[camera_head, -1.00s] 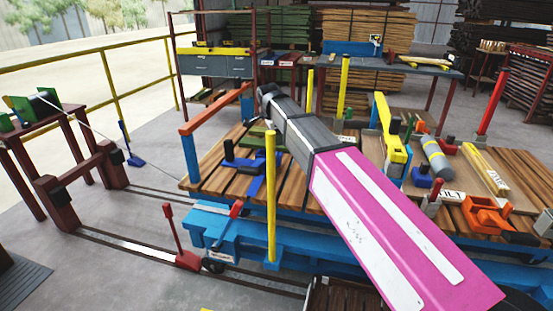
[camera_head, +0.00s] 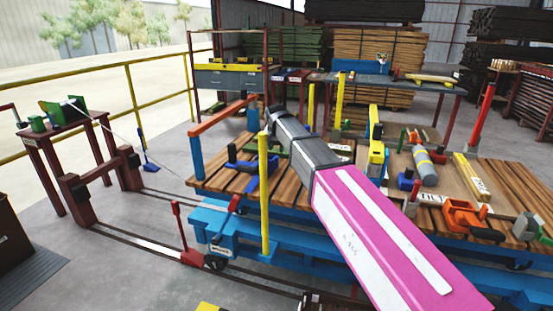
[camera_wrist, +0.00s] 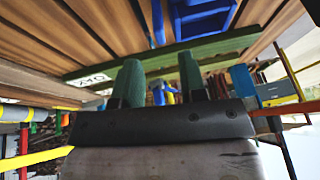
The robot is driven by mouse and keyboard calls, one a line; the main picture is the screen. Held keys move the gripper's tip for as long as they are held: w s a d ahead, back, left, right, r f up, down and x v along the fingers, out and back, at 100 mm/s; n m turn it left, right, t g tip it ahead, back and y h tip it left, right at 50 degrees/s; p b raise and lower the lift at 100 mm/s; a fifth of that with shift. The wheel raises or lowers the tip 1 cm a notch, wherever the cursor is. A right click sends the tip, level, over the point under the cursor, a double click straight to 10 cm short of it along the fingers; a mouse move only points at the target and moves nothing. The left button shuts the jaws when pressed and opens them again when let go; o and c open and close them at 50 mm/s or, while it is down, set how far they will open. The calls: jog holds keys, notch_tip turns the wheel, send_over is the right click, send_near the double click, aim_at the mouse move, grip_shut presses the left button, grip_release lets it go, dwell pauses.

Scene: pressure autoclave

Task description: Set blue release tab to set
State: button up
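Blue parts (camera_head: 262,167) sit beside a green bar (camera_head: 240,164) on the slatted wooden cart deck (camera_head: 218,180), just below and left of my gripper (camera_head: 272,114). Which blue part is the release tab, and how it is set, I cannot tell. In the wrist view, my gripper's two green fingertips (camera_wrist: 160,80) are apart, with no object visibly held between them. A blue frame (camera_wrist: 203,38) and a long green bar (camera_wrist: 225,45) lie just beyond the fingers. A small blue part (camera_wrist: 158,94) shows in the gap, seemingly farther off.
A yellow post (camera_head: 265,195) stands at the cart's near edge. An orange clamp (camera_head: 465,215), a grey cylinder (camera_head: 424,167) and a yellow block (camera_head: 376,150) occupy the deck's right.

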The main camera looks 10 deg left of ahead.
aim_at(277, 157)
jog(key=x, duration=0.7)
jog(key=shift+c, duration=0.3)
